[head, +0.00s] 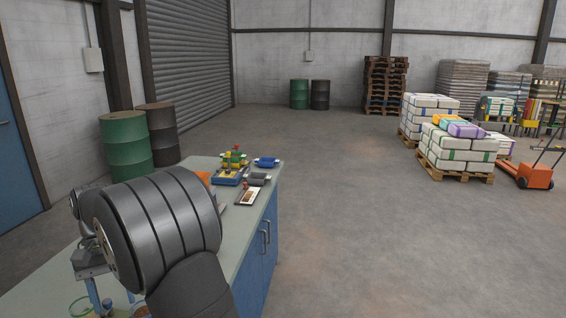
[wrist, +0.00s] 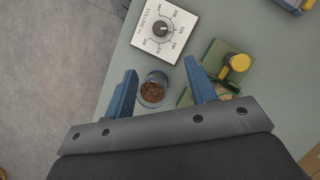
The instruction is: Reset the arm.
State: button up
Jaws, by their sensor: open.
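My gripper (wrist: 160,92) shows in the wrist view with its two blue fingers apart. It is open. A small round cup with brown contents (wrist: 153,90) lies between the fingers in that picture, below them on the bench; I cannot tell the height gap. Nothing is held. In the head view my dark arm stands large over the near end of the bench. The gripper's fingertips cannot be made out clearly there.
The bench top (head: 150,222) carries a white dial box (wrist: 166,30), a green device with a yellow knob (wrist: 237,63), and several items at its far end, including a blue tray (head: 229,177). Open floor (head: 400,250) lies right.

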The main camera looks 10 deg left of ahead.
jog(key=x, duration=1.3)
jog(key=shift+f, duration=0.2)
dwell(0.6)
